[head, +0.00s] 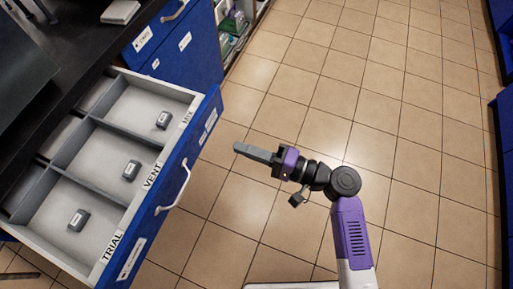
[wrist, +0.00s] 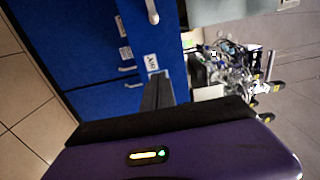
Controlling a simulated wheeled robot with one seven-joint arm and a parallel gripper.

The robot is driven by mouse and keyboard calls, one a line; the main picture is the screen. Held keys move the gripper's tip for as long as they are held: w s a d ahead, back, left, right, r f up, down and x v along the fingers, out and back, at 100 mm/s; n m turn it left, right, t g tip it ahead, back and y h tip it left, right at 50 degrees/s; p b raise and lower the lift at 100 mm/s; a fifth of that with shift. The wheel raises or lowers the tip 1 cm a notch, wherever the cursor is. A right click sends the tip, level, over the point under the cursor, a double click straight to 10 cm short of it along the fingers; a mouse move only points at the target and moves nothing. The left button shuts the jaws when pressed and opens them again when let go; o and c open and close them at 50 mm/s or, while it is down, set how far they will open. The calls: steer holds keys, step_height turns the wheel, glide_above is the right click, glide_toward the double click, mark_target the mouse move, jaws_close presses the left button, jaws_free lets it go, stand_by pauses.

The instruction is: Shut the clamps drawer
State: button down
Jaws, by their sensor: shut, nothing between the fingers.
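An open blue-fronted drawer (head: 172,200) stands pulled out from under the black bench at the left of the head view. Its light grey inside is split into compartments, with front ones labelled TRIAL, VENT and MIX. A small grey item lies in each of these: one by TRIAL (head: 79,220), one by VENT (head: 131,170), one by MIX (head: 163,120). The front has a pale bar handle (head: 176,190); its own labels are too small to read. My gripper (head: 238,148) is shut and empty, right of the drawer front and apart from it. Its dark fingers also show in the wrist view (wrist: 157,92).
The black bench top (head: 85,45) is above the drawer. Another blue drawer front (head: 175,45) with a handle stands behind it. Shelves with goods (head: 235,35) are at the back. Tiled floor (head: 300,90) is clear around my arm. Blue cabinets edge the far right.

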mark_target(106, 98)
steer(key=x, duration=0.9)
steer(key=shift+a, duration=0.1)
steer(key=b+x, duration=1.9)
steer(key=x, duration=1.4)
steer(key=shift+w+a, duration=0.3)
steer(key=shift+a, duration=0.25)
steer(key=shift+a+r+b, duration=0.1)
steer(key=shift+r+b, duration=0.2)
steer(key=shift+r, duration=0.05)
